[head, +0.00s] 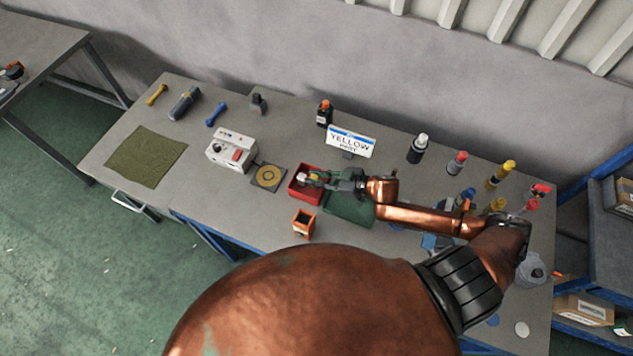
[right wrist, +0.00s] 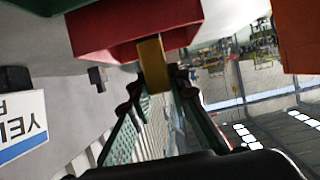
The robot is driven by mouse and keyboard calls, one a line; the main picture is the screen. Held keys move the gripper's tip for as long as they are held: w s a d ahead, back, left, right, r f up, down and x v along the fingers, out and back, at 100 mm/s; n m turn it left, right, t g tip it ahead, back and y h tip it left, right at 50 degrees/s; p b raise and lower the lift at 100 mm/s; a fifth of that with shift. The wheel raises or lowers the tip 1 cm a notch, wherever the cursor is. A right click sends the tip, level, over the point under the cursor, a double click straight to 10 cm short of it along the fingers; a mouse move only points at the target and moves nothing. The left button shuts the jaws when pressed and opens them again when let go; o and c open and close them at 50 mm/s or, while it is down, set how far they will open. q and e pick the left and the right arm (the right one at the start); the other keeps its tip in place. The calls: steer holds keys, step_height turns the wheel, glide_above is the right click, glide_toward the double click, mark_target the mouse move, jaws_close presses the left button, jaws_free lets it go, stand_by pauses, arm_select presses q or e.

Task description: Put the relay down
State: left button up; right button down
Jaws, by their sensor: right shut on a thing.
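My right gripper (head: 317,178) reaches in from the right over the red bin (head: 305,196) and is shut on the relay. In the right wrist view the relay (right wrist: 153,62) shows as a narrow yellow-tan block between the fingertips, in front of the red bin's wall (right wrist: 110,45). In the head view the fingers and the bin make the relay hard to make out, and I cannot tell whether it touches the bin floor. My left gripper is not in view.
An orange open box (head: 304,223) stands in front of the red bin. A dark square with a yellow ring (head: 268,177) and a white device (head: 231,151) are to the left. A "YELLOW" sign (head: 351,142) stands behind, and a green tray (head: 350,208) lies under my arm.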

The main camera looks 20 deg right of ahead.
steer(key=shift+w+d+f, duration=0.1)
steer(key=shift+d+f, duration=0.1)
steer(key=shift+f, duration=0.05)
steer(key=f, duration=0.3)
steer(key=shift+d, duration=0.2)
steer(key=shift+f, duration=0.25)
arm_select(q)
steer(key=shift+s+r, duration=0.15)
arm_select(e)
steer(key=shift+f, duration=0.15)
steer(key=c, duration=1.8)
jaws_free()
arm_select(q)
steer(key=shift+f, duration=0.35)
arm_select(e)
steer(key=v, duration=1.2)
steer(key=shift+a+r, duration=0.1)
steer(key=shift+r, duration=0.15)
